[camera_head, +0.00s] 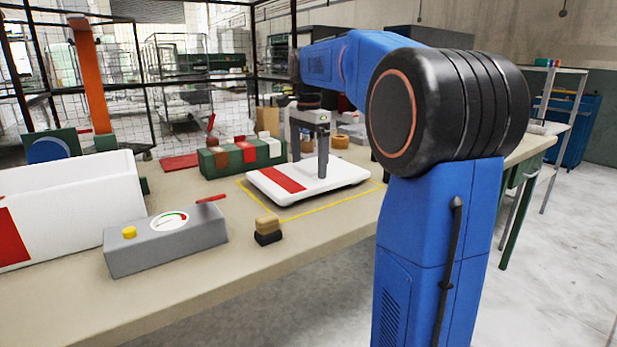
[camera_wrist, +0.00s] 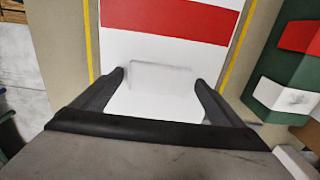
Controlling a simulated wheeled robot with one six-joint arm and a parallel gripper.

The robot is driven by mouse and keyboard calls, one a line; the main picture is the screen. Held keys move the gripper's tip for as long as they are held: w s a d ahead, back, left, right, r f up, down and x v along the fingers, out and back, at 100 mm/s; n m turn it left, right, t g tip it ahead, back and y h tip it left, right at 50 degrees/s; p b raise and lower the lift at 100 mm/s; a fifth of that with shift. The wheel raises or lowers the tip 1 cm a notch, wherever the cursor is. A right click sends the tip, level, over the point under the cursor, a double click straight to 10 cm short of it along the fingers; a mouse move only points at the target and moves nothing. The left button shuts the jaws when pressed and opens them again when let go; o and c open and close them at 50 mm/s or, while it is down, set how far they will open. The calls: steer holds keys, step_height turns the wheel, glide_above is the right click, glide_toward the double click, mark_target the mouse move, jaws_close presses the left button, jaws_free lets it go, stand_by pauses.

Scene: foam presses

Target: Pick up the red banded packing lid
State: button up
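The packing lid (camera_head: 345,178) is a flat white slab with a red band across it. It lies on the workbench inside a yellow outline. In the wrist view the lid (camera_wrist: 150,48) fills the middle, with its red band at the top and a low, pale raised grip (camera_wrist: 160,78) below it. My gripper (camera_head: 309,162) points down over the lid, with its fingertips low at its surface. In the wrist view my gripper (camera_wrist: 160,80) has its two dark fingers apart, one on each side of the raised grip. Whether they touch it is unclear.
A grey box with a gauge (camera_head: 165,240) and a small tan-and-black block (camera_head: 268,230) stand nearer on the workbench (camera_head: 200,290). A white box with a red patch (camera_head: 75,190) stands at left. A green block with coloured pieces (camera_head: 240,157) sits behind the lid.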

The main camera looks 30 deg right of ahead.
mark_target(309, 167)
steer(key=c, duration=0.8)
steer(key=shift+o, duration=0.2)
steer(key=shift+r, duration=1.6)
steer(key=shift+s+r, duration=0.2)
steer(key=s, duration=1.7)
steer(key=shift+s+d, duration=0.3)
steer(key=shift+s, duration=0.05)
steer(key=shift+s, duration=0.1)
